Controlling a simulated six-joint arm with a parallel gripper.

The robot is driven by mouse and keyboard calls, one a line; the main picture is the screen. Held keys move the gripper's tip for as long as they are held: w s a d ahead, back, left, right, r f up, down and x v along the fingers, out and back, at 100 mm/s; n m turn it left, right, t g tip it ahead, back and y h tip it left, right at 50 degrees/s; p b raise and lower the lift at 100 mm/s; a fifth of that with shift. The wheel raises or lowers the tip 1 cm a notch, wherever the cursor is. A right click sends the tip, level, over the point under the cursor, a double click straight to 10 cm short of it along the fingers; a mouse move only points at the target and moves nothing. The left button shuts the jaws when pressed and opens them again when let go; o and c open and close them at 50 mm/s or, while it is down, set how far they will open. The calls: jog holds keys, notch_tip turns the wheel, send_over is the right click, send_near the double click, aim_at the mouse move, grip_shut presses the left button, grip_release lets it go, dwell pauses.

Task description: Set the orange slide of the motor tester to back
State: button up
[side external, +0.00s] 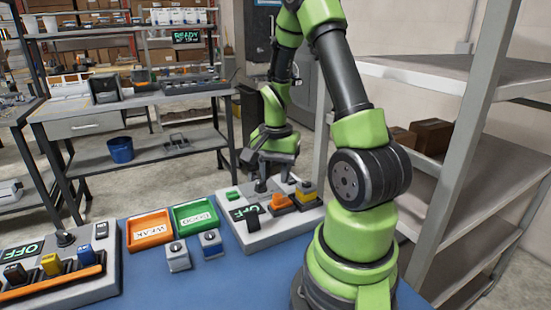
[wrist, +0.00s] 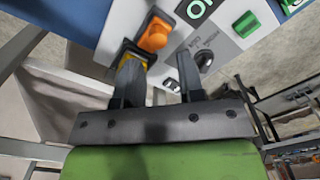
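The orange slide (side external: 282,202) sits on the light grey tester box (side external: 262,240) below my gripper. In the wrist view the orange slide (wrist: 155,36) shows just ahead of the fingers, left of the gap's middle. A yellow block (side external: 306,190) is beside it; in the wrist view the yellow part is mostly hidden behind the left finger. My gripper (side external: 272,172) is above the back of the box; in the wrist view (wrist: 157,70) its two fingers are apart with nothing held. I cannot tell whether the left finger touches the yellow part.
The box also has a dark knob (wrist: 205,60), a green button (wrist: 247,24) and a display (side external: 240,213). Another panel box (side external: 100,290) is far left. Shelving is right.

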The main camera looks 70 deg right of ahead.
aim_at(275, 196)
jog(key=shift+r, duration=2.1)
jog(key=w+a+r+n+t, duration=0.3)
jog(key=a+r+n, duration=0.3)
jog(key=a+r, duration=0.4)
jog(key=s+a+r+n+t+y, duration=0.1)
jog(key=s+a+r+n+t, duration=0.1)
jog(key=s+a+n, duration=0.1)
jog(key=s+a+r+n+t+y, duration=0.1)
jog(key=s+a+r+n+t, duration=0.1)
jog(key=a+n, duration=0.3)
jog(key=s+a, duration=0.1)
jog(key=a, duration=0.2)
jog(key=shift+s+a+r, duration=0.15)
jog(key=shift+r, duration=0.2)
